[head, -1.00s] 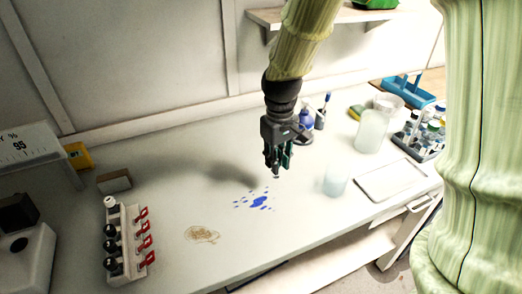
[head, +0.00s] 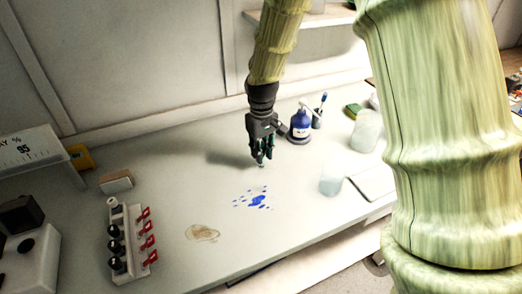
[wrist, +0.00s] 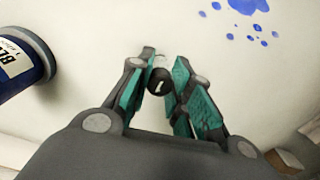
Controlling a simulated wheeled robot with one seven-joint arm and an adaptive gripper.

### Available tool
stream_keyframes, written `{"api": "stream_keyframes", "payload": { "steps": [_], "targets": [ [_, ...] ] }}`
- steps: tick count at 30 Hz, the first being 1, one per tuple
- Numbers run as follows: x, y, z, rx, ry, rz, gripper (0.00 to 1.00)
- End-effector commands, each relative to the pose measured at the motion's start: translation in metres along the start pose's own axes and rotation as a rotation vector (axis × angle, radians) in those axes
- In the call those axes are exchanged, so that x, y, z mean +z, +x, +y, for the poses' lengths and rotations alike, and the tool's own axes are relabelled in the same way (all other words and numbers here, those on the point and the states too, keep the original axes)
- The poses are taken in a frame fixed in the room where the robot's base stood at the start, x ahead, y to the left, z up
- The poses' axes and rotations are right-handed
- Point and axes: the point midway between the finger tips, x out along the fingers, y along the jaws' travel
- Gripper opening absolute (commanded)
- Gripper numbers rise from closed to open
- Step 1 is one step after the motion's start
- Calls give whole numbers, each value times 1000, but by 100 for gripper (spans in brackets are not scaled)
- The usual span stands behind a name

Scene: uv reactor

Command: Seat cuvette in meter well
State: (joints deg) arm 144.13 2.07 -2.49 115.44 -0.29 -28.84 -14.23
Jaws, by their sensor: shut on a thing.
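My gripper (head: 261,158) hangs over the bench, behind the blue splashes. In the wrist view my gripper (wrist: 165,62) has its teal finger pads on either side of a small item with a round black cap (wrist: 159,82), marked with a white stroke like a 1. I take it for the cuvette; its body is mostly hidden, and only a small tip (head: 262,166) shows below the fingers in the head view. A pale device with a dark round spot (head: 27,245) at the lower left may be the meter; I cannot tell whether that spot is its well.
A white rack (head: 133,222) with black-capped items and red clips stands at the left front. Blue splashes (head: 257,201) and a brown stain (head: 202,233) mark the otherwise clear middle.

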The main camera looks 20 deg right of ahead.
Motion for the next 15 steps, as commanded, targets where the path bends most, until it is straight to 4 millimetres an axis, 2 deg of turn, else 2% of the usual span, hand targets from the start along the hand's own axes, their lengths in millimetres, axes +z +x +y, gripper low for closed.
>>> {"api": "stream_keyframes", "payload": {
  "steps": [13,14,15],
  "targets": [
    [0,8,0,0,0,1,2],
    [0,8,0,0,0,1,22],
    [0,7,0,0,0,1,29]
  ]
}}
